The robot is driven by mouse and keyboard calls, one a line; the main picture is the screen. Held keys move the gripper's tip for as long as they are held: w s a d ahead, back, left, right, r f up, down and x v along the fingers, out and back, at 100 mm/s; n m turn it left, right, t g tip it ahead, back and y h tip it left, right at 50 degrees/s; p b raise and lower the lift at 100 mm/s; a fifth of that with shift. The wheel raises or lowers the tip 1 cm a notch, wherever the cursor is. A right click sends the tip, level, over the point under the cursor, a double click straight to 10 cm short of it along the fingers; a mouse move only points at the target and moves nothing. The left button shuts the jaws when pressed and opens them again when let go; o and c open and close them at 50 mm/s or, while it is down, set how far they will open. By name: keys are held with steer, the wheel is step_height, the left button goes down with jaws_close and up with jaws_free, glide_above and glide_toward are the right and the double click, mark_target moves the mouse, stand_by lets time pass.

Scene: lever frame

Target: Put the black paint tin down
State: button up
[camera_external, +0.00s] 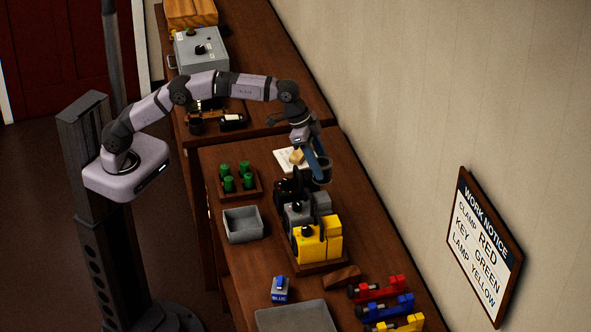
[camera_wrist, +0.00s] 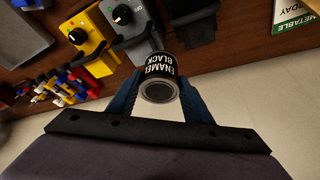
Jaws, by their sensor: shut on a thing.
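The black paint tin, labelled "ENAMEL BLACK" (camera_wrist: 160,70), is between the two blue fingers of my gripper (camera_wrist: 161,85) in the wrist view, its round grey end facing the camera. In the external view my gripper (camera_external: 318,164) points down and holds the tin (camera_external: 325,174) close to the black unit and the wall side of the bench. The fingers are shut on the tin's sides. I cannot tell whether the tin touches the bench top (camera_external: 362,245).
Black, grey and yellow (camera_external: 308,246) units with knobs stand in a row close to the tin. A grey bin (camera_external: 243,236), a rack of green pieces (camera_external: 238,180), a blue box (camera_external: 280,291), a grey tray (camera_external: 295,319) and coloured clamps (camera_external: 385,305) stand around. A work notice (camera_external: 484,248) hangs on the wall.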

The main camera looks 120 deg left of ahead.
steer(key=shift+w+a+f+n+y+p, duration=0.35)
steer(key=shift+a+f+n+p, duration=0.6)
steer(key=shift+a+f+p, duration=1.45)
steer(key=shift+w+a+f+n+y+p, duration=0.3)
steer(key=shift+a+f+n+p, duration=1.05)
steer(key=shift+a, duration=2)
steer(key=shift+m, duration=0.4)
steer(key=shift+f+b, duration=2.4)
steer(key=shift+f, duration=2.3)
steer(key=shift+f+b, duration=0.25)
steer(key=shift+b, duration=0.05)
steer(key=o, duration=1.3)
steer(key=shift+s+g, duration=0.1)
steer(key=shift+g, duration=0.2)
steer(key=shift+r, duration=0.4)
